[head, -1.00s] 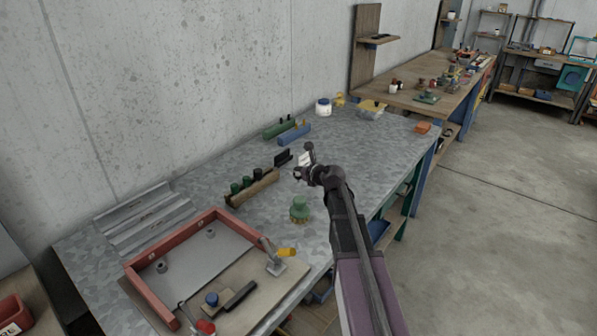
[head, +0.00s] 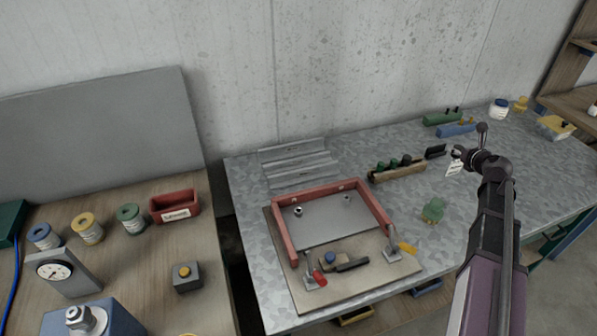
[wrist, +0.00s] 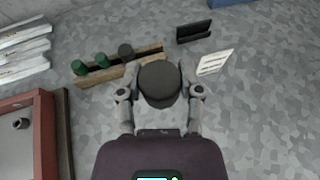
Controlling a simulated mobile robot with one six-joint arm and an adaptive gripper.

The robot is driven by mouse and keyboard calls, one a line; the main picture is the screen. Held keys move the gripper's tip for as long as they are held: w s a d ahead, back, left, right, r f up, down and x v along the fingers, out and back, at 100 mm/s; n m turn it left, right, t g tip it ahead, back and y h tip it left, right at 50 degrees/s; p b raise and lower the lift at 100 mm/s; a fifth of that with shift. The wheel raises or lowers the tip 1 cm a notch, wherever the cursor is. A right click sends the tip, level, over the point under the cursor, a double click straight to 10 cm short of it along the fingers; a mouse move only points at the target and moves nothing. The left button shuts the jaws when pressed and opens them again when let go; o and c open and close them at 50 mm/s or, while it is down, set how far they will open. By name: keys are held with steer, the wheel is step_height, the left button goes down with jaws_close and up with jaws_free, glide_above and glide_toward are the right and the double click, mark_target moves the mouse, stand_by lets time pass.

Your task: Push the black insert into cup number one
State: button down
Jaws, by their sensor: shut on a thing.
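My gripper (wrist: 160,88) is shut on a dark, round-topped piece (wrist: 158,78), which looks like the black insert, held above the metal bench. In the head view my gripper (head: 461,155) is over the bench, right of the wooden rack (head: 398,174). The rack holds green pieces (wrist: 101,60) and a dark one (wrist: 125,51). Two small grey cups stand inside the red frame, one at left (head: 298,211) and one at right (head: 347,198). The left or right cup's number cannot be read. One cup also shows in the wrist view (wrist: 20,123).
The red frame (head: 283,228) sits on a board with red- and yellow-handled clamps at its front corners. A green knobbed piece (head: 433,210) stands between frame and arm. A black holder (head: 435,152) and a white card (wrist: 213,62) are near the gripper. Grey ribbed strips (head: 298,163) lie behind the frame.

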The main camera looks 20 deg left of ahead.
mark_target(459, 147)
step_height(459, 147, up, 10)
steer(key=p, duration=0.8)
steer(key=shift+f, duration=0.2)
steer(key=shift+s, duration=0.1)
